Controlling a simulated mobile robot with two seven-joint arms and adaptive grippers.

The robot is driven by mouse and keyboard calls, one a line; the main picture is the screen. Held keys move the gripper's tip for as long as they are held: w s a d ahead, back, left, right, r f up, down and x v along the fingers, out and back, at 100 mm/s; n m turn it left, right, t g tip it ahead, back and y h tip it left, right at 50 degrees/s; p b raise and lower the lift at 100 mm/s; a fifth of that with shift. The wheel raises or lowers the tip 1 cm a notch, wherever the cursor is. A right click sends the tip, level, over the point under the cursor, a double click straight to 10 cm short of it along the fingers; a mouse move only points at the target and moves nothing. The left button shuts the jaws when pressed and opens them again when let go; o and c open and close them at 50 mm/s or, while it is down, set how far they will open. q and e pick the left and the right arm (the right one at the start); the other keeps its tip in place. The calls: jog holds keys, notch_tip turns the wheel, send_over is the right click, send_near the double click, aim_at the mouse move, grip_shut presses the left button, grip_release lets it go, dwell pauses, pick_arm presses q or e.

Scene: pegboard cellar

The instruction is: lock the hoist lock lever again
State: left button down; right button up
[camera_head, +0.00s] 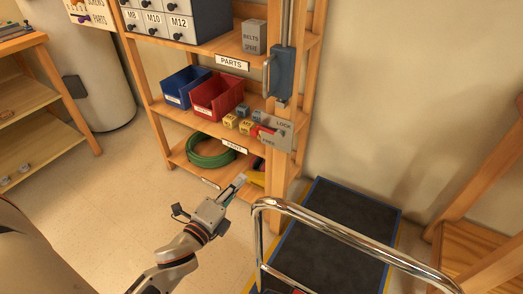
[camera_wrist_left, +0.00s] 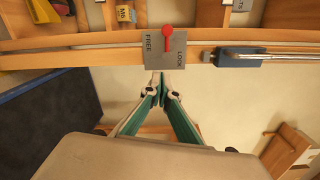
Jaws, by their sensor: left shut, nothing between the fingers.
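The hoist lock plate (camera_head: 281,133) is a grey plate on the shelf's front post, marked LOCK above and FREE below. Its red lever (camera_head: 265,130) points left, roughly level. In the left wrist view the plate (camera_wrist_left: 152,58) is turned, with FREE on the left and LOCK on the right. There the red-knobbed lever (camera_wrist_left: 168,33) points up the picture, away from my gripper. My left gripper (camera_head: 240,181) is shut and empty, below and left of the plate in the head view. In the left wrist view its fingertips (camera_wrist_left: 160,78) appear just below the plate's edge. My right gripper is not in view.
A blue-grey hoist block (camera_head: 281,72) sits on a rail above the plate. The shelf holds a blue bin (camera_head: 183,86), a red bin (camera_head: 217,97), small labelled blocks and a green hose coil (camera_head: 211,152). A chrome rail (camera_head: 330,228) stands over a dark mat (camera_head: 350,212) at right.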

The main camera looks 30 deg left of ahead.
pick_arm(q)
jog(key=w+a+f+m+t+b, duration=0.1)
jog(key=w+a+f+m+b, duration=0.1)
jog(key=w+f+m+b, duration=0.3)
jog(key=m+b, duration=0.2)
jog(key=m, duration=0.2)
jog(key=shift+a+f+m+b, duration=0.25)
jog(key=shift+a+m+b, duration=0.1)
jog(key=shift+a+m, duration=0.05)
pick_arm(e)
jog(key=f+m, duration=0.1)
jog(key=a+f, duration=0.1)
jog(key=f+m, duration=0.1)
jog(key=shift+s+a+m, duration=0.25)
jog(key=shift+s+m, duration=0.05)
pick_arm(q)
jog(key=shift+w, duration=0.1)
jog(key=w+a+r+p, duration=0.1)
jog(key=w+r, duration=0.3)
jog(key=w, duration=0.6)
jog(key=shift+w+a+r, duration=0.15)
jog(key=shift+w+a, duration=0.1)
jog(key=shift+a, duration=0.2)
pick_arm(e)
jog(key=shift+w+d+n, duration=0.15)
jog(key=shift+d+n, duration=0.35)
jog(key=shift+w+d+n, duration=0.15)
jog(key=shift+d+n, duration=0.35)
